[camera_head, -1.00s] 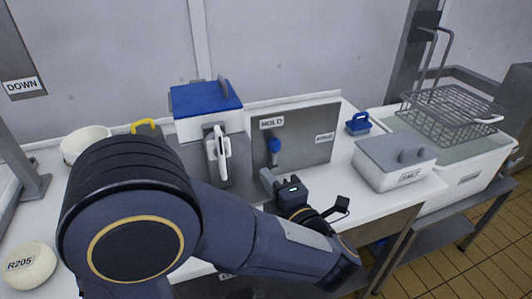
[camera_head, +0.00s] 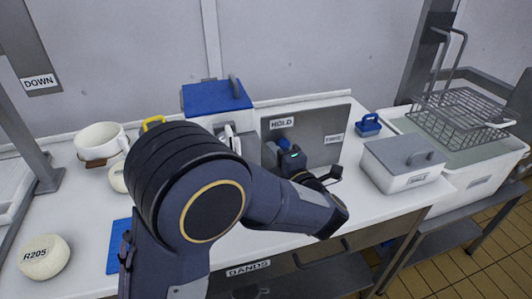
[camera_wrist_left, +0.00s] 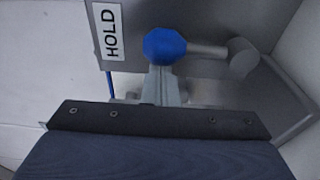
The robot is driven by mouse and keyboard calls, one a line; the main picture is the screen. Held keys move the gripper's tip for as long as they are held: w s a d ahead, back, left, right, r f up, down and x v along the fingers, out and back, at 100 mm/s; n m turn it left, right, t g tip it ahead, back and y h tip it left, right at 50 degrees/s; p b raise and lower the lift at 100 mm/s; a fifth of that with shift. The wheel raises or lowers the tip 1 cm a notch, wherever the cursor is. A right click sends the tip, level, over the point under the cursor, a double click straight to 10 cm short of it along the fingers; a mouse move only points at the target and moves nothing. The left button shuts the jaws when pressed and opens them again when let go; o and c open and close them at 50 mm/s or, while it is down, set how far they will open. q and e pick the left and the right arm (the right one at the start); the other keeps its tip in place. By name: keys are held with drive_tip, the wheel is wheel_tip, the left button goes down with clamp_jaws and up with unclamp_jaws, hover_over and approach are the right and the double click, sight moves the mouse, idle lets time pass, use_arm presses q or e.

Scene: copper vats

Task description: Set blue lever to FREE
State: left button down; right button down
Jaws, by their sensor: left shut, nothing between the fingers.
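The blue lever has a round blue knob (camera_wrist_left: 165,46) on a grey rod with a grey pivot. In the left wrist view the knob lies near the HOLD label (camera_wrist_left: 108,32). In the head view only a bit of the blue knob (camera_head: 284,144) shows below the HOLD label (camera_head: 282,123) on the grey panel (camera_head: 318,118); my left gripper hides the rest. My left gripper (camera_wrist_left: 162,84) is shut and empty, its tips right at the knob's side; I cannot tell if they touch. A second label (camera_head: 333,138) at the panel's right is too small to read. My right gripper is out of view.
A blue-lidded box (camera_head: 217,97) stands left of the panel. A grey-lidded white container (camera_head: 403,163) and a small blue item (camera_head: 368,125) stand to its right. A wire basket (camera_head: 462,107) sits over a tub at far right.

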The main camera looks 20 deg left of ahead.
sight(302, 144)
use_arm(q)
drive_tip(key=shift+w+d+r+m+p, duration=0.15)
drive_tip(key=shift+w+d+m+p, duration=0.15)
drive_tip(key=shift+d+m, duration=0.25)
idle(0.4)
drive_tip(key=d+m, duration=0.1)
drive_tip(key=m, duration=0.1)
drive_tip(key=w+d+m+p, duration=0.2)
drive_tip(key=m, duration=0.1)
drive_tip(key=shift+m+t, duration=0.35)
drive_tip(key=shift+t, duration=0.05)
drive_tip(key=shift+w+d+f+m, duration=0.1)
drive_tip(key=shift+w+d+m, duration=0.15)
drive_tip(key=shift+m, duration=0.25)
drive_tip(key=shift+w+d+f+m, duration=0.1)
drive_tip(key=shift+d+m, duration=0.15)
drive_tip(key=shift+m, duration=0.25)
drive_tip(key=shift+w+d+f+m+t, duration=0.3)
drive_tip(key=shift+d+f+m+t, duration=0.15)
drive_tip(key=shift+m, duration=0.55)
drive_tip(key=shift+w+d+f+b, duration=0.6)
drive_tip(key=shift+d+f+b, duration=0.25)
drive_tip(key=shift+b, duration=0.45)
